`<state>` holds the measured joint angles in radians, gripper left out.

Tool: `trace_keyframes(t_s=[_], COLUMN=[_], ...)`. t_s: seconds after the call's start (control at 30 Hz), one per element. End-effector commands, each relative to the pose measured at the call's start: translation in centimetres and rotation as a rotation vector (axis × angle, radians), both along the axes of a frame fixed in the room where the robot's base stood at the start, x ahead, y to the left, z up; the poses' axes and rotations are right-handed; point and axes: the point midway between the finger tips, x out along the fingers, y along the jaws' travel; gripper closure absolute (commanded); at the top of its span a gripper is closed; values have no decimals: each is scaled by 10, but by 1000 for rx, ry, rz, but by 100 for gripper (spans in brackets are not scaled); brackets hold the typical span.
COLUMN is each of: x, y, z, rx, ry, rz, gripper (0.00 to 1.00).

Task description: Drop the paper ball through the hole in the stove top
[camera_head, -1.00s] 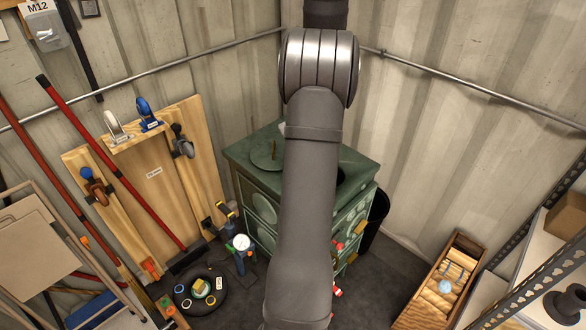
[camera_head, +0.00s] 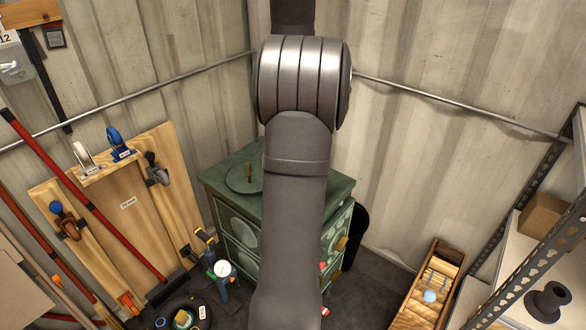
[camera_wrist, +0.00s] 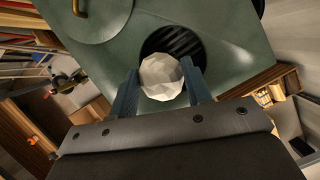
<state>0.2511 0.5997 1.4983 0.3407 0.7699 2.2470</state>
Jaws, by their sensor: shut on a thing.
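The green stove top (camera_head: 228,163) stands in the corner of the container in the head view, mostly behind my arm. In the wrist view the stove top (camera_wrist: 235,50) lies beneath my gripper, with a round dark hole (camera_wrist: 172,38) showing ribs inside. A round lid (camera_wrist: 90,15) with a brass handle lies beside the hole. My gripper (camera_wrist: 162,85) is shut on the white faceted paper ball (camera_wrist: 162,77). The ball overlaps the near part of the hole in this view; its height above it I cannot tell. In the head view my arm hides the hole, the ball and the gripper.
A wooden panel with clamps (camera_head: 115,215) leans on the wall left of the stove. A wooden crate (camera_head: 415,305) and a metal shelf (camera_head: 540,240) are at the right. A black bin (camera_head: 357,230) stands behind the stove's right side.

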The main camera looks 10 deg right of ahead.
Motion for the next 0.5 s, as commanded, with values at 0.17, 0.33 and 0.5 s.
trace_keyframes(t_s=[0.17, 0.33, 0.5], x=[4, 5, 5], y=[-7, -11, -11], z=[6, 8, 0], rx=[3, 6, 7], ry=[-7, -11, -9], rz=[-149, -211, -221], gripper=[77, 77, 77])
